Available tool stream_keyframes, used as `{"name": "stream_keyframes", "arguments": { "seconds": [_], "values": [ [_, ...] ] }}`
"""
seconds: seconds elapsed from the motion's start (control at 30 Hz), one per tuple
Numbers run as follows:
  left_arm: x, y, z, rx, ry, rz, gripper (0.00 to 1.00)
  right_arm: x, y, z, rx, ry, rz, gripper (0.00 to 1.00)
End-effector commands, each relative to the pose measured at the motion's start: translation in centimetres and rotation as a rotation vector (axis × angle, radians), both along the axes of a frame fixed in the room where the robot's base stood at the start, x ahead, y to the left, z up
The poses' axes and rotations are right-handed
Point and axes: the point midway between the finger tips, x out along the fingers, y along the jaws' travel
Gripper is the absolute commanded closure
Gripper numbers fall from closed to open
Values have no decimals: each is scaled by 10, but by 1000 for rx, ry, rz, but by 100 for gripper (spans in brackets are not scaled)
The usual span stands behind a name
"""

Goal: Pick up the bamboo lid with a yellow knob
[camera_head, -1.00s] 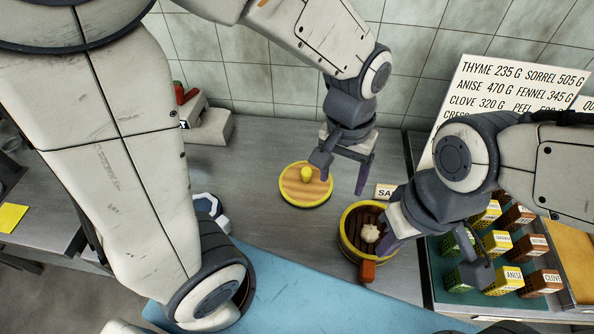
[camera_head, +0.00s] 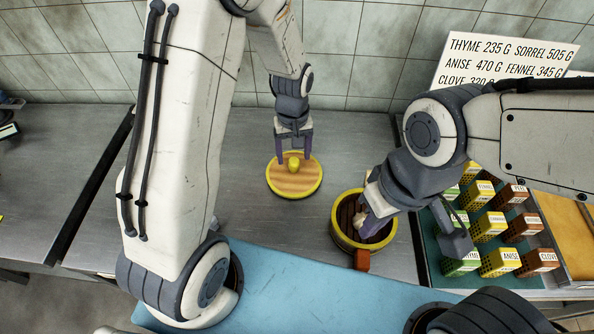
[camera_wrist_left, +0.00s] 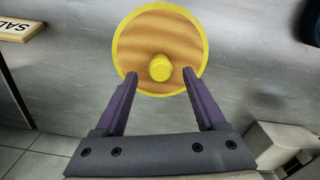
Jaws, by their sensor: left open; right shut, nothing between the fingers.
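The bamboo lid (camera_head: 283,181) is a round wooden disc with a yellow rim and a yellow knob (camera_head: 294,165) at its centre. It lies flat on the grey metal counter. In the left wrist view the lid (camera_wrist_left: 140,40) is ahead of the fingers, with its knob (camera_wrist_left: 160,67) between and just beyond the tips. My left gripper (camera_head: 293,157) is open and empty at the lid's far side, pointing down. My right gripper (camera_head: 366,222) is shut at the yellow-rimmed steamer basket, with nothing between its fingers.
Several labelled spice boxes (camera_head: 490,222) stand at the right. A blue mat (camera_head: 300,290) covers the front. The counter left of the lid is clear.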

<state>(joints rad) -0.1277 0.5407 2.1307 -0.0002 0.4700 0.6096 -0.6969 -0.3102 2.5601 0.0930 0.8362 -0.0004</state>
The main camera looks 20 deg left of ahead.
Motion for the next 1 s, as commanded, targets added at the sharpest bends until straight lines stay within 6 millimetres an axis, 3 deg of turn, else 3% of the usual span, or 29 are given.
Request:
{"name": "stream_keyframes", "arguments": {
  "seconds": [0.2,0.47,0.5,0.63,0.7,1.0],
  "values": [
    [-3,-1,-29,1,3,-3,28,0,0,7,0,0,0,100],
    [-2,-2,-33,0,0,-4,28,0,0,7,0,0,0,100],
    [-2,-2,-33,0,0,-4,31,0,0,7,0,0,0,100],
    [-2,-2,-33,0,0,-5,81,0,0,7,0,0,0,100],
    [-2,-2,-33,0,1,-5,100,0,0,7,0,0,0,100],
    [-3,-2,-34,0,2,-5,100,0,0,6,0,0,0,100]
  ]
}}
